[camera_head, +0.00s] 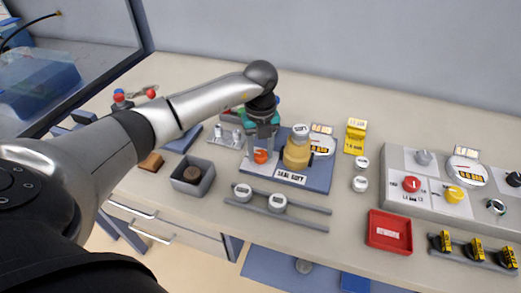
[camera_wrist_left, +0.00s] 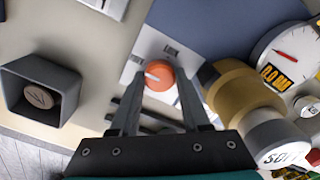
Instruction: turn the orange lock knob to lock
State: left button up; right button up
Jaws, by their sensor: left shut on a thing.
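The orange lock knob (camera_head: 261,156) sits on a light plate at the left of the blue test board (camera_head: 318,184). In the left wrist view the knob (camera_wrist_left: 160,75) is round, with a pale pointer mark toward the left of the picture. Small labels stand on the plate beyond it, too small to read surely. My left gripper (camera_head: 262,146) comes down from above, shut on the knob, with one finger on each side in the wrist view (camera_wrist_left: 159,84). The fingers partly hide the knob's sides. My right gripper is not in view.
A brass cylinder with a white cap (camera_head: 297,154) stands close right of the knob, beside a dial gauge (camera_head: 322,145). A grey bin (camera_head: 193,178) with a brown piece is to the left. A rail (camera_head: 285,211) with white caps lies in front. A red tray (camera_head: 390,231) is at right.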

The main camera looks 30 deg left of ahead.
pick_arm(q)
grip_shut()
jog(key=shift+m, duration=0.3)
jog(key=m, duration=0.3)
jog(key=shift+m, duration=0.3)
jog(key=m, duration=0.4)
jog(key=shift+m+b, duration=0.3)
jog(key=shift+b, duration=0.1)
jog(key=m, duration=0.4)
jog(key=shift+m+b, duration=0.3)
jog(key=shift+b, duration=0.05)
jog(key=shift+m+b, duration=0.45)
jog(key=shift+m, duration=1.75)
